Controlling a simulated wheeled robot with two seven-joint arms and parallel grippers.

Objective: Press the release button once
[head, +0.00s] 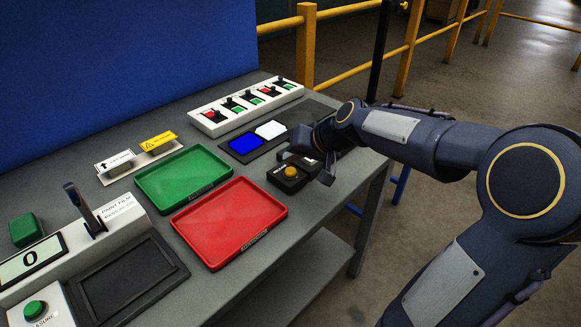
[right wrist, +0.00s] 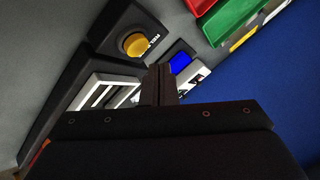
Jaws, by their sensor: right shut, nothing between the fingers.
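The release button (head: 290,172) is a round orange-yellow cap on a small dark box (head: 292,184) near the table's right front edge. In the right wrist view the button (right wrist: 134,44) is at the upper left, beside partly readable white lettering, and nothing covers it. My right gripper (head: 326,177) is just right of the button box and close to it, pointing down. In the right wrist view its fingers (right wrist: 160,84) are together with nothing between them, apart from the button in the picture. My left gripper is not in view.
A red tray (head: 203,257) and a green tray (head: 151,198) lie left of the box. Behind it are blue and white tiles on a dark base (head: 236,157) and a white switch panel (head: 206,128). A measuring unit with a green button (head: 35,309) stands at lower left.

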